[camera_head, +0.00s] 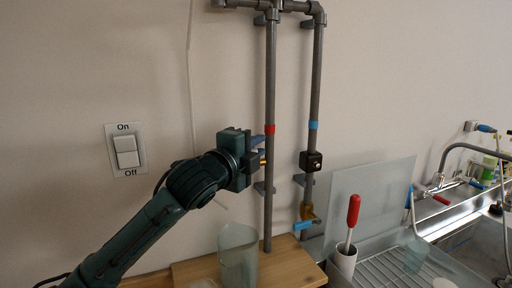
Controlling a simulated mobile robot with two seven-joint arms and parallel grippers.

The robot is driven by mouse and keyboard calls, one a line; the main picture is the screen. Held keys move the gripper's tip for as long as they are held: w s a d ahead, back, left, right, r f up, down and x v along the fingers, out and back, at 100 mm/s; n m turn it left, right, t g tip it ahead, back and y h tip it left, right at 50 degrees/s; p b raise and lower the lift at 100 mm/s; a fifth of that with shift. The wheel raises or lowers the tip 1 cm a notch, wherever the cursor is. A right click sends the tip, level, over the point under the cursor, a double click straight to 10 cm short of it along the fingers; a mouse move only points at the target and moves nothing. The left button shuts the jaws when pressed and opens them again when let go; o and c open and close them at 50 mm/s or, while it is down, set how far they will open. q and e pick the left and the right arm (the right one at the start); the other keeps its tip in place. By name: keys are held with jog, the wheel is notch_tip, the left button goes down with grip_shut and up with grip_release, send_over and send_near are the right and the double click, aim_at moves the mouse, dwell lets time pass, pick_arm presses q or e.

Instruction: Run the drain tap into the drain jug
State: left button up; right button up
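A clear jug (238,258) stands on the wooden board below my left gripper; I cannot read a label on it. A brass tap (309,213) with a blue lever sits low on the blue-banded pipe, to the right of the jug. My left gripper (262,153) is up against the red-banded pipe, above the jug. A small brass piece (263,161) shows at its fingers; the gripper hides most of it. I cannot tell whether the fingers are closed on it. No water stream is clearly visible. My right gripper is out of view.
The red-banded pipe (269,85) and blue-banded pipe (316,80) run down the wall. A wooden board (290,268) lies below. A metal sink (465,235) is at right. An On/Off switch (126,151) is at left.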

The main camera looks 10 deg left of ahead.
pick_arm(q)
jog(key=o, duration=0.3)
jog(key=b+v, duration=0.3)
jog(key=v, duration=1)
jog(key=shift+s, duration=0.1)
